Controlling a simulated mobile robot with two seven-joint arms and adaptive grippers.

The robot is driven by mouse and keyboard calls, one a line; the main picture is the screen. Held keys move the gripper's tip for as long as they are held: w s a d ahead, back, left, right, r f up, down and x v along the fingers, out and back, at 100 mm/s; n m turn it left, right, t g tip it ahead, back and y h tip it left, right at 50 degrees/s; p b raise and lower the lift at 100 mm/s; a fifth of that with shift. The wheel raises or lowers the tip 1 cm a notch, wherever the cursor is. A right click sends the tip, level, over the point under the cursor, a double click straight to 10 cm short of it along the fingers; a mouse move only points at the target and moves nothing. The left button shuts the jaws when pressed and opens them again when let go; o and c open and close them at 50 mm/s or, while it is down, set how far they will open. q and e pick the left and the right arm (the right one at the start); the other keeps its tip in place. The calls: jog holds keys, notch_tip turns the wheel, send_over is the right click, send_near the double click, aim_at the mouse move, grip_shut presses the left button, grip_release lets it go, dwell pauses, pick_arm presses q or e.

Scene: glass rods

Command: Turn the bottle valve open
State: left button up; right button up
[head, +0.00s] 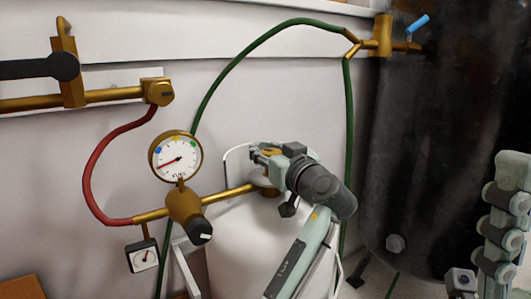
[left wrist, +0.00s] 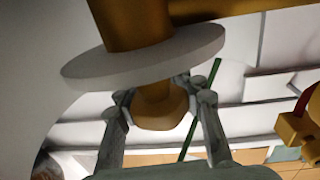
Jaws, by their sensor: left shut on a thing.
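The white gas bottle (head: 245,245) stands in the middle of the head view. Its brass bottle valve (head: 265,181) sits on top, with a pipe running left to the gauge. My left gripper (head: 262,153) is at the top of this valve. In the left wrist view, the brass valve knob (left wrist: 158,112) lies between the fingers of my left gripper (left wrist: 160,108), which are shut on it. A pale disc (left wrist: 145,62) is beside the knob. In the head view the gripper hides much of the knob.
A round dial gauge (head: 176,157) and a brass regulator (head: 186,210) stand left of the bottle. A red hose (head: 88,170) and a green hose (head: 250,40) run near the wall. A large dark tank (head: 440,130) fills the right, with a blue-handled tap (head: 417,24) above.

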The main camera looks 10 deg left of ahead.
dwell(0.6)
pick_arm(q)
jog(key=o, duration=1.4)
jog(key=shift+c, duration=0.2)
jog(key=v, duration=1.2)
jog(key=shift+w+d, duration=0.15)
